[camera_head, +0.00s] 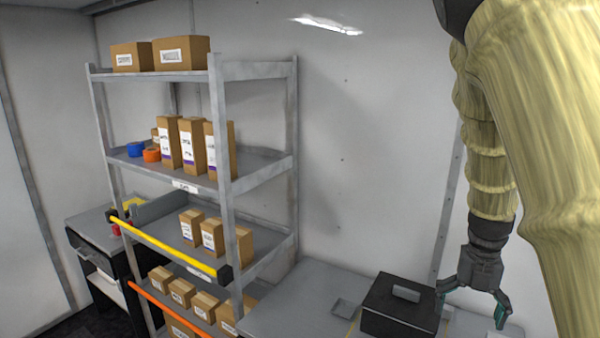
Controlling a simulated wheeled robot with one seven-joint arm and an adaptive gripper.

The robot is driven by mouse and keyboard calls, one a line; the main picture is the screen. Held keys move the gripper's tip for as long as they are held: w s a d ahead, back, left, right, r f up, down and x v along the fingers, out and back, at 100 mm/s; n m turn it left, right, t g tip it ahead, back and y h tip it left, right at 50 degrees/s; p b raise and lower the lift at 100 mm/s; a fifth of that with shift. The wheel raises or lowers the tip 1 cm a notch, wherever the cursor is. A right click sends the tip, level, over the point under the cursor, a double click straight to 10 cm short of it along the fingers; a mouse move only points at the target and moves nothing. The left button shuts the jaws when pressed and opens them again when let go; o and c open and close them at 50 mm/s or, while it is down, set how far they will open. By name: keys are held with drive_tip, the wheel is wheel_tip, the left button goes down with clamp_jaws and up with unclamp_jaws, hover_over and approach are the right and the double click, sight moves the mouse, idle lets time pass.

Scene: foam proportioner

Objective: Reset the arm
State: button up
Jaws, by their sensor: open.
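My gripper (472,302) hangs at the lower right, pointing down, with its two dark fingers spread apart. Nothing shows between the fingers. My arm, in a wrinkled yellowish cover, runs down from the top right to it. The left finger is close beside a black box (383,322) with a slot in its top; I cannot tell whether they touch. The box sits on a grey table.
A grey metal shelf rack (222,120) with several cardboard boxes stands left of centre. A yellow bar (165,249) and an orange bar (165,308) run along its lower shelves. The grey table (290,310) has bare room left of the black box. A white wall stands behind.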

drive_tip(key=s+a+f+n+h, duration=0.1)
drive_tip(key=s+f+n, duration=0.3)
drive_tip(key=f+n, duration=0.4)
drive_tip(key=s+a+f+n+h, duration=0.1)
drive_tip(key=s+f+n, duration=0.4)
drive_tip(key=f, duration=0.6)
drive_tip(key=s+a+f+n+h, duration=0.1)
drive_tip(key=s+f+n, duration=0.2)
drive_tip(key=f+n, duration=0.55)
drive_tip(key=s+a+f+n+t+y, duration=0.1)
drive_tip(key=s+a+f+n, duration=0.55)
drive_tip(key=s+n, duration=0.3)
drive_tip(key=s+a+f+n+y, duration=0.2)
drive_tip(key=s+a+f+n, duration=0.3)
drive_tip(key=s+f+n, duration=0.4)
wheel_tip(320, 180, down, 11)
drive_tip(key=w+b, duration=0.1)
drive_tip(key=b, duration=1.3)
drive_tip(key=shift+w+n, duration=0.3)
drive_tip(key=shift+n, duration=0.1)
drive_tip(key=shift+d+f, duration=0.1)
